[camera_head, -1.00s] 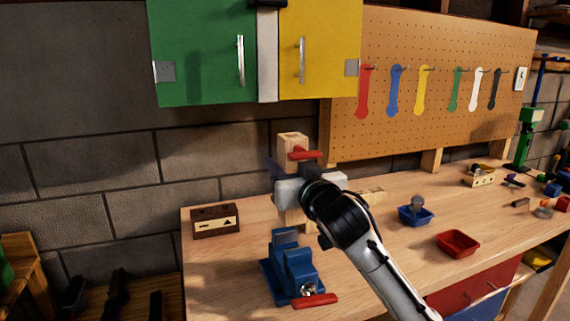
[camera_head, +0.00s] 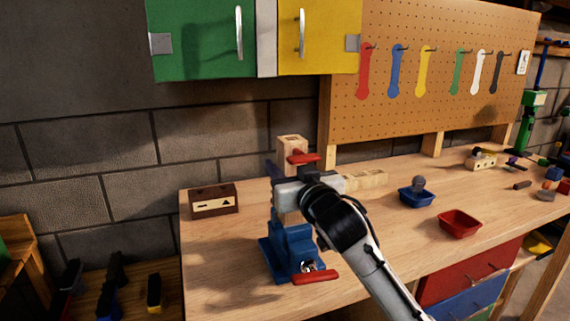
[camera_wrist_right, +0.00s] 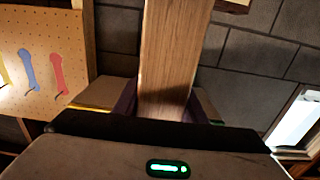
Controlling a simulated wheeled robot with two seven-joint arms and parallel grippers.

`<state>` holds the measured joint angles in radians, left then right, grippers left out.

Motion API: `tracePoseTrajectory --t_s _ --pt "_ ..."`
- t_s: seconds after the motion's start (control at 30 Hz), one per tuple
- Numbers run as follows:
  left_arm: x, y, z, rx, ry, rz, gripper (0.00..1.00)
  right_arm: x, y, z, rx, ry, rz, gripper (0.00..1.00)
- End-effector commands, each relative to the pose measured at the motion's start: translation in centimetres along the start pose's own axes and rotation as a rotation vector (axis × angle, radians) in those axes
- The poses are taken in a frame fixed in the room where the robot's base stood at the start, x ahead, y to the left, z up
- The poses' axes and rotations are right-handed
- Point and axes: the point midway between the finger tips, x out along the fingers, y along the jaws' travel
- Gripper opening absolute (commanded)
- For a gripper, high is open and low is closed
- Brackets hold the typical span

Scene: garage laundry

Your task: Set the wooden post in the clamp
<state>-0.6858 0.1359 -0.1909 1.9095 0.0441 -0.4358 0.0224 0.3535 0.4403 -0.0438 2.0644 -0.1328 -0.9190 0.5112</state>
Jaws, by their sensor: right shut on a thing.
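The wooden post (camera_head: 291,142) stands roughly upright, with a red piece (camera_head: 303,158) on its upper part. My right gripper (camera_head: 287,187) is shut on the post around its middle. In the right wrist view the post (camera_wrist_right: 174,55) runs up between the two fingers (camera_wrist_right: 165,103). The blue clamp (camera_head: 292,250) stands on the bench directly below, with a red handle (camera_head: 315,276) at its front. The post's lower end meets the top of the clamp in the picture; I cannot tell whether it is between the jaws. My left gripper is not in view.
A dark brown box (camera_head: 214,200) stands left of the clamp on the workbench (camera_head: 375,250). A light wooden block (camera_head: 366,180) lies behind my right arm. A blue tray (camera_head: 417,196) and a red tray (camera_head: 459,223) lie to the right. The pegboard (camera_head: 440,70) rises behind.

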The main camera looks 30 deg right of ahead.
Motion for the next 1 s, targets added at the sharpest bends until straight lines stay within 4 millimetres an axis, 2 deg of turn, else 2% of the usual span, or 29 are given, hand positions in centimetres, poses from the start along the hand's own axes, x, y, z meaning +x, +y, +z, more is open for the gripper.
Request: tracePoseTrajectory --t_s 0.4,0.9,0.93,1.0 --pt "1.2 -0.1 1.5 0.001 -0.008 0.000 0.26 0.0 0.0 2.7 0.000 0.002 0.000 0.07" --pt "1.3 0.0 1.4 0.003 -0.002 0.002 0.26 0.0 0.0 3.1 0.000 0.003 0.000 0.07" --pt "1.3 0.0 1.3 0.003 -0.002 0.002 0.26 0.0 0.0 3.1 0.000 0.003 0.000 0.39" --pt "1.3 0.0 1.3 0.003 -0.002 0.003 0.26 0.0 0.0 3.1 0.000 0.003 0.000 0.51"
